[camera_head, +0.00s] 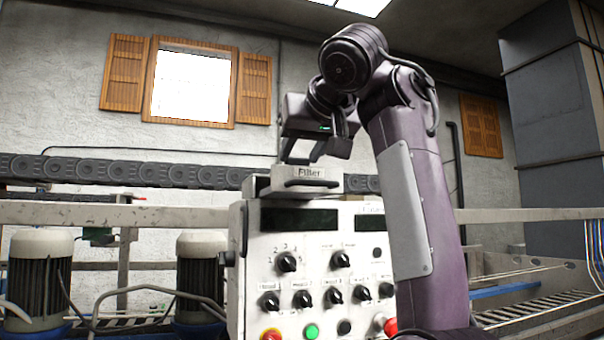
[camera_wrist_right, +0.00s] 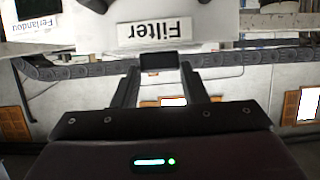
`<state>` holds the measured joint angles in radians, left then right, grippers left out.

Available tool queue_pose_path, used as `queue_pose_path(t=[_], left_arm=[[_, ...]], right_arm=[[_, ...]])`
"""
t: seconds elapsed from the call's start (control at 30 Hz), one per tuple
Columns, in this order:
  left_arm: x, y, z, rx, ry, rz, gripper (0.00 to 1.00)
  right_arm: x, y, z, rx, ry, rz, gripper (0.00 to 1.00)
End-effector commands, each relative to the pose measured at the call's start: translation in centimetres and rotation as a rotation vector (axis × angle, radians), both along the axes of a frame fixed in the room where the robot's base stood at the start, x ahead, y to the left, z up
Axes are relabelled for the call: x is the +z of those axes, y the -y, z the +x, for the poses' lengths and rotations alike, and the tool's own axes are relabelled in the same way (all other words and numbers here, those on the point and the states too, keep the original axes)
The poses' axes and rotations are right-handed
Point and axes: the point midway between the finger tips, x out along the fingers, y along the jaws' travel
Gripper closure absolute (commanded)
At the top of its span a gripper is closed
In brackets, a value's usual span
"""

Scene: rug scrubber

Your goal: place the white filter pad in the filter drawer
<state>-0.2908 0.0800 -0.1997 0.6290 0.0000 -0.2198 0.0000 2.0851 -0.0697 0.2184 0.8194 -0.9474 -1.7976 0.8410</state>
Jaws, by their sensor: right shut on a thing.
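The filter drawer (camera_head: 298,184), with a "Filter" label and a dark handle, sits atop the white control panel. The label (camera_wrist_right: 156,31) appears upside down in the right wrist view. My right gripper (camera_head: 302,157) is just above the drawer, its fingers pointing down. In the wrist view the fingers of my right gripper (camera_wrist_right: 159,66) converge on a small dark block. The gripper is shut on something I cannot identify. I cannot make out the white filter pad, and the drawer's inside is hidden. My left gripper is not in view.
The control panel (camera_head: 325,222) with knobs and coloured buttons stands below the drawer. A dark chain conveyor (camera_head: 150,173) and a pale rail (camera_head: 110,215) run behind. Motors (camera_head: 40,275) stand at the left. A roller conveyor (camera_head: 545,308) is at the right.

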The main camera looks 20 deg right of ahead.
Motion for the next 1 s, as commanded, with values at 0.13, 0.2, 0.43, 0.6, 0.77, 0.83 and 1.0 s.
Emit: queue_pose_path(t=[0.13,0.2,0.43,0.6,0.77,0.83,1.0], left_arm=[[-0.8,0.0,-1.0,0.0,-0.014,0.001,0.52],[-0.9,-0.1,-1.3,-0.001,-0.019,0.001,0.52],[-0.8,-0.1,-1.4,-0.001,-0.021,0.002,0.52],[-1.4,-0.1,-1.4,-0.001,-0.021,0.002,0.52],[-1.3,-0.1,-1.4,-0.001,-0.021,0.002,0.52],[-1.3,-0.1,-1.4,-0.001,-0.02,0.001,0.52],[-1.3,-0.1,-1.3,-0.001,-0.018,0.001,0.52]], right_arm=[[-2.2,-0.1,0.1,0.003,-0.002,0.0,0.83],[-2.5,-0.1,0.1,0.001,-0.001,0.002,0.83],[-2.4,-0.1,0.0,0.001,-0.001,0.0,0.83],[-2.9,-0.1,0.1,0.0,-0.001,-0.001,0.83],[-2.8,-0.1,0.1,0.001,-0.002,-0.001,0.44],[-2.8,-0.1,0.1,0.001,-0.002,-0.001,0.39],[-2.8,-0.1,0.1,0.001,-0.002,-0.001,0.39]])
